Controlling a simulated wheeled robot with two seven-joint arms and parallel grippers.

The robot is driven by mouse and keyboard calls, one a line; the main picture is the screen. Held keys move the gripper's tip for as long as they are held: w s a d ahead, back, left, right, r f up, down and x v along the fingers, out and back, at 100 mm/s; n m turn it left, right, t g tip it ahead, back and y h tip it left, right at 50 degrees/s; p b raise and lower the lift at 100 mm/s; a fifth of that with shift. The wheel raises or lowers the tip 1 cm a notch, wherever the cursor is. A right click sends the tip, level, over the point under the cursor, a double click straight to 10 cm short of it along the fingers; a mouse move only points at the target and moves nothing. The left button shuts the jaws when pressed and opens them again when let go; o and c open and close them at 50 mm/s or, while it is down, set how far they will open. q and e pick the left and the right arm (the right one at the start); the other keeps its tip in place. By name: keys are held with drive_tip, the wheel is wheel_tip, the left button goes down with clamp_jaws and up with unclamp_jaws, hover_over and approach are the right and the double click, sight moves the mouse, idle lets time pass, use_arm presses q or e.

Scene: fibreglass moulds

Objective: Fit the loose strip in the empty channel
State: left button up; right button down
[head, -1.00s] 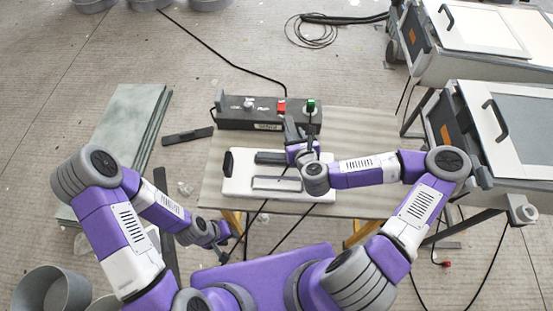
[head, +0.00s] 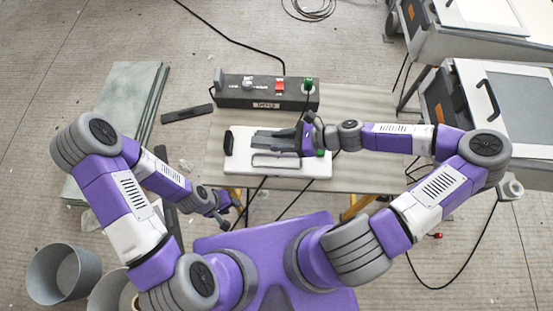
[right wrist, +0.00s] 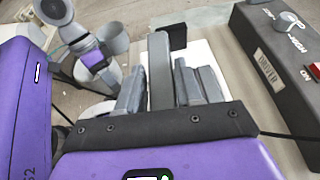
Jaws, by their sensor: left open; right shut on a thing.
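A long dark grey strip (head: 261,136) is over the white mould board (head: 240,166) on the table. My right gripper (head: 281,140) comes from the right and is shut on it. In the right wrist view the strip (right wrist: 159,62) stands out between the two fingers and points away from the palm. A narrow outlined rectangle (head: 276,168), seemingly the channel, lies just in front of the strip on the board. I cannot tell the strip's height above the board. My left gripper (head: 224,213) is open and empty, left of the table's front edge.
A black block (head: 228,143) sits at the board's left end. A dark control box (head: 266,103) with a red switch and green plug stands behind. A dark bar (head: 187,113) lies left of the table. Cables hang in front; grey cabinets (head: 487,110) stand right.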

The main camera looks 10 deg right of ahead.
sight(281, 162)
drive_tip(key=shift+s+r+n+g, duration=0.25)
drive_tip(key=shift+s+n+g, duration=0.05)
drive_tip(key=shift+s, duration=0.05)
drive_tip(key=shift+s+f, duration=0.15)
drive_tip(key=shift+f, duration=0.2)
wheel_tip(281, 162, down, 9)
drive_tip(key=b, duration=0.4)
drive_tip(key=shift+f, duration=0.15)
drive_tip(key=c, duration=0.7)
unclamp_jaws()
drive_tip(key=shift+c, duration=0.2)
